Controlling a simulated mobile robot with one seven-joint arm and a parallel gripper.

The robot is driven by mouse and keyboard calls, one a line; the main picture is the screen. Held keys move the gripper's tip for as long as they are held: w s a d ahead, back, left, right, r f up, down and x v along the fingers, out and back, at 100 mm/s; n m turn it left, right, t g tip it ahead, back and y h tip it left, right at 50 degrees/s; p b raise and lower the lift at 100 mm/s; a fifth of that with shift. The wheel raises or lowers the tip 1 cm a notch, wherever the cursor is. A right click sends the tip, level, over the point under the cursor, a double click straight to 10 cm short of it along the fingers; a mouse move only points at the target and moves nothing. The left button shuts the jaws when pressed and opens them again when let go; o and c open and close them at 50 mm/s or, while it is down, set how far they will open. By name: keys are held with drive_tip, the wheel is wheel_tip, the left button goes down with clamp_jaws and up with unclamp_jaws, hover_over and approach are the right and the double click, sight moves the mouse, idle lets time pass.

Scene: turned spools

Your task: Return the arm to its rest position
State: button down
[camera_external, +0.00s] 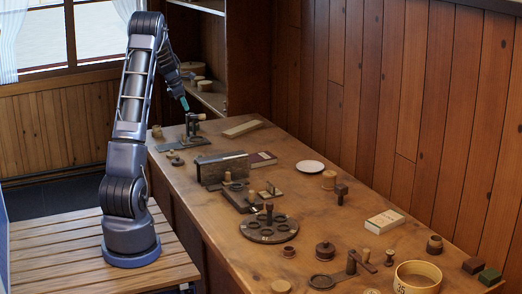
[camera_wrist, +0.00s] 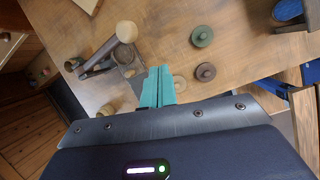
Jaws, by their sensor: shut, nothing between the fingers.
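My arm (camera_external: 135,110) rises from its base on the slatted platform at the left and bends over toward the far end of the table. My gripper (camera_external: 184,103) points down, above the far left part of the table, and holds nothing. In the wrist view my gripper (camera_wrist: 158,88) shows as two teal fingers closed together. Below and beyond the fingers, the wooden table (camera_wrist: 235,70) carries small turned pieces. The fingertips look apart from these pieces.
A dark stand (camera_external: 192,125) is close below my gripper. A dark box-shaped block (camera_external: 222,167), a round holed tray (camera_external: 269,227), a white plate (camera_external: 311,167) and a round box (camera_external: 417,278) stand along the table. A wood-panelled wall (camera_external: 400,90) bounds the right side.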

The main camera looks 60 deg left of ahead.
drive_tip(key=w+d+r+m, duration=0.1)
drive_tip(key=d+r+m, duration=0.4)
drive_tip(key=d, duration=0.7)
drive_tip(key=w+d+r+m, duration=0.2)
drive_tip(key=d+r+m, duration=0.3)
drive_tip(key=d, duration=0.8)
drive_tip(key=w+d+r+m, duration=0.1)
drive_tip(key=d+r+m, duration=0.35)
drive_tip(key=d, duration=0.75)
drive_tip(key=s+d+f+m, duration=0.1)
drive_tip(key=s+d+m, duration=0.8)
drive_tip(key=d, duration=0.5)
drive_tip(key=s+d+f+m, duration=0.1)
drive_tip(key=s+d+m, duration=0.8)
drive_tip(key=s+d, duration=0.3)
drive_tip(key=shift+d+f, duration=0.25)
drive_tip(key=shift+d, duration=0.6)
drive_tip(key=shift+r+m, duration=0.1)
drive_tip(key=shift+m, duration=0.15)
